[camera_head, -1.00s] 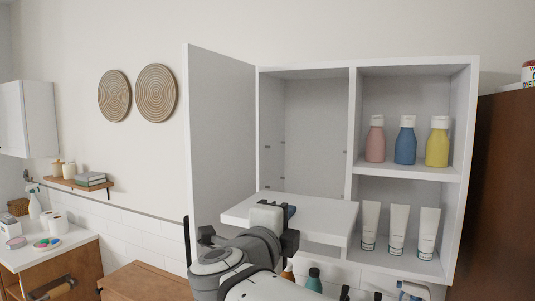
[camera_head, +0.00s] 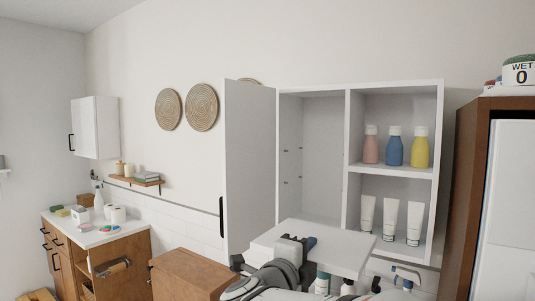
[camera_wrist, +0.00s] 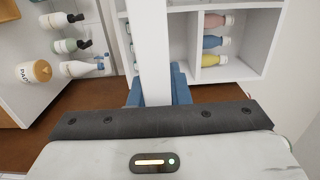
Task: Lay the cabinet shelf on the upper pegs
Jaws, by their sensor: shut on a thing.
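My gripper (camera_head: 293,250) is shut on the white cabinet shelf (camera_head: 325,244), near its left front part. The shelf is roughly level, in front of the lower part of the white wall cabinet (camera_head: 395,84). In the wrist view the shelf (camera_wrist: 150,40) is a white strip edge-on between the blue fingertips (camera_wrist: 153,88). The cabinet's left compartment (camera_head: 322,150) is empty and its door (camera_head: 250,165) stands open to the left. Upper pegs (camera_head: 286,150) and lower pegs (camera_head: 286,181) show as small dots on its left inner wall. Pegs on the divider side cannot be made out.
The right compartment holds several bottles (camera_head: 394,147) above and white tubes (camera_head: 389,219) below. More bottles (camera_head: 322,284) stand beneath the shelf, and pump bottles (camera_wrist: 68,45) show in the wrist view. A tall brown cabinet (camera_head: 468,180) stands at right.

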